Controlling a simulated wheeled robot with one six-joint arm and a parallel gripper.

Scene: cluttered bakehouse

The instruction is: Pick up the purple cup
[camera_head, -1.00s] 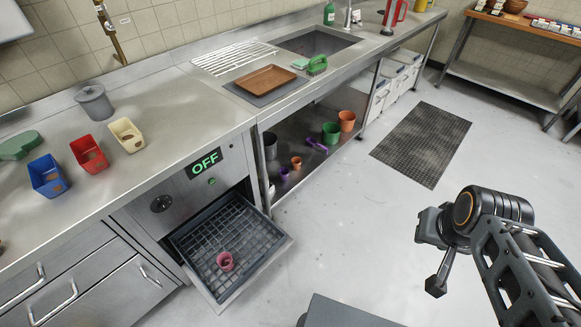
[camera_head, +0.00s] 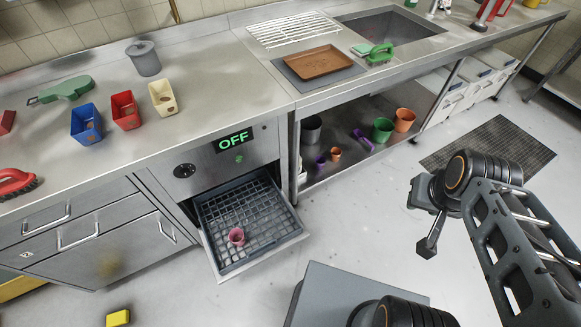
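A small purple cup (camera_head: 320,161) stands on the lower shelf under the counter, left of a small orange cup (camera_head: 335,154). A longer purple object (camera_head: 363,139) lies farther right on that shelf; I cannot tell its exact shape. A pink cup (camera_head: 236,236) is in the open, grid-bottomed drawer (camera_head: 300,236) below the OFF display. My gripper (camera_head: 428,243) is at the right, over the floor and well apart from the purple cup. Its fingers do not show clearly enough to tell open from shut.
A grey pot (camera_head: 311,129), a green pot (camera_head: 382,130) and a larger orange pot (camera_head: 404,119) share the shelf. The drawer juts out left of the shelf opening. A yellow block (camera_head: 118,318) lies on the floor. The floor before the shelf is clear, with a dark mat (camera_head: 490,150) at right.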

